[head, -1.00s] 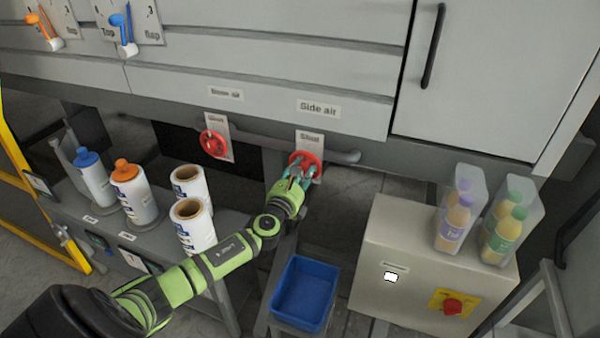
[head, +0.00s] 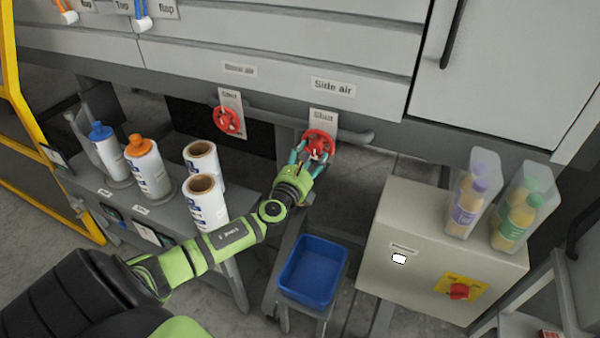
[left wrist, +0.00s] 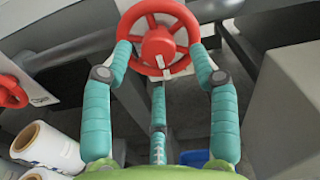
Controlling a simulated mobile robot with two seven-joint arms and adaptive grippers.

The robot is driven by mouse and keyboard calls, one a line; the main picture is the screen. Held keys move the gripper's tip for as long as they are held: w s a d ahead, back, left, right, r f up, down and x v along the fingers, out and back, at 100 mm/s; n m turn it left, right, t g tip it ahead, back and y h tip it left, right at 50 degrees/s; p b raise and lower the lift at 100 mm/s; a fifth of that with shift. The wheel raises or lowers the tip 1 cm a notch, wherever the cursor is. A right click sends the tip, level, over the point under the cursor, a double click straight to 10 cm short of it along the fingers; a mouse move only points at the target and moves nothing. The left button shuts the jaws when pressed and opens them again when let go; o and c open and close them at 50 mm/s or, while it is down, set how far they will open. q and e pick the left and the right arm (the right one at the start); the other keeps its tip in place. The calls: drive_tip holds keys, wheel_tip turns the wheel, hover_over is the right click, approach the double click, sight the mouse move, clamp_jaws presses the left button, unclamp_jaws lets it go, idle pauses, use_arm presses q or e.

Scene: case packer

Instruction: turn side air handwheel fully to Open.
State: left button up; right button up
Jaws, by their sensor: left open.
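The red side air handwheel (head: 320,144) sits below the "Side air" label (head: 333,87), under a small plate (head: 323,117) that appears to read "Shut". My left gripper (head: 308,154) is at the wheel from below and in front, its teal fingers open. The gripper's (left wrist: 159,62) two side fingers stand at the left and right of the rim, and a third finger is below. I cannot tell whether they touch the rim. My right gripper is not in view.
A second red handwheel (head: 228,119) is to the left. A grey rail (head: 270,121) runs behind the wheels. Bottles and label rolls (head: 205,202) stand on a bench at left. A blue bin (head: 312,271) is below; a beige box (head: 415,245) with bottles is at right.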

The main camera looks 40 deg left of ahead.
use_arm(q)
drive_tip(key=v, duration=0.9)
drive_tip(key=shift+s, duration=0.2)
drive_tip(key=shift+d, duration=0.1)
